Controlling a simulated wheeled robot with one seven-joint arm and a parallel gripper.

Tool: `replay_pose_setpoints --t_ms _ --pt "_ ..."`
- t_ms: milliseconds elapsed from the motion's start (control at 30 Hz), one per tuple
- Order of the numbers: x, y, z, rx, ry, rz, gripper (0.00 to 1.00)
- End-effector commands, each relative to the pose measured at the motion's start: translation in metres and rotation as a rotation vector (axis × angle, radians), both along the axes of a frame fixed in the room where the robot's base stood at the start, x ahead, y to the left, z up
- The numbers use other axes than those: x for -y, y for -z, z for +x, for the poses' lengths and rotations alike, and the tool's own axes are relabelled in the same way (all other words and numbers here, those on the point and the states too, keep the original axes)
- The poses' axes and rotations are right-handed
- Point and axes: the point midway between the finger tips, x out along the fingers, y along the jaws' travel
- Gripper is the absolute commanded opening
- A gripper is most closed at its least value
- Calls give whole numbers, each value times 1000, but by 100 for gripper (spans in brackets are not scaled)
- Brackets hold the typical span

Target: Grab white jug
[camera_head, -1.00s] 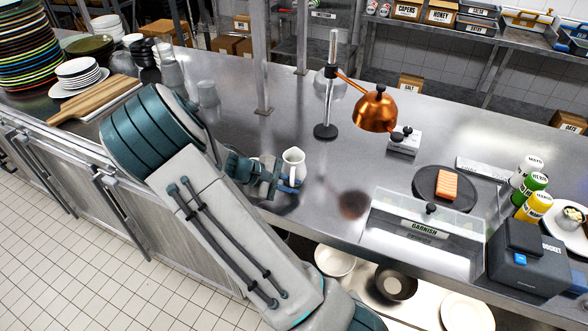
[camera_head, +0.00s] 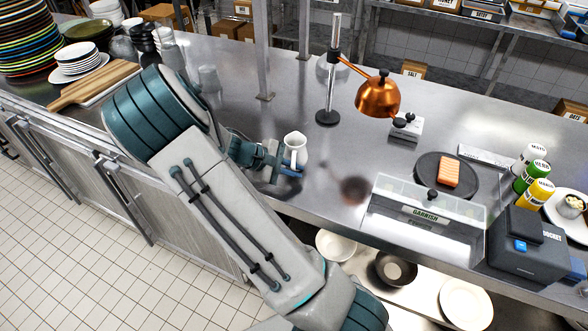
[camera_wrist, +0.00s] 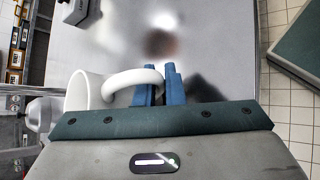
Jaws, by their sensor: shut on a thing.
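The white jug (camera_head: 296,147) stands upright near the front of the steel counter in the head view. In the wrist view the jug (camera_wrist: 82,92) is at the left, with its handle reaching right. My gripper (camera_head: 290,170) is low beside the jug. In the wrist view my gripper's blue fingers (camera_wrist: 160,84) are close together on the handle. The jug's lower part is partly hidden by my gripper. I cannot tell whether its base touches the counter.
A copper heat lamp (camera_head: 378,97) stands behind and to the right. A garnish box (camera_head: 425,212) sits at the counter's front right. A wooden board (camera_head: 95,84) and plate stacks are at the left. The counter just right of the jug is clear.

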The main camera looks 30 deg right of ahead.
Motion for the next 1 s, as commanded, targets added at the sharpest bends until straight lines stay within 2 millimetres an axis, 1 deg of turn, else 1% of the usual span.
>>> replay_pose_setpoints --t_ms 167,367,1000 --pt "1 -13 0 3 1 0 0" --pt "1 -35 0 5 2 0 0" --pt "52 -79 -55 3 2 1 0"
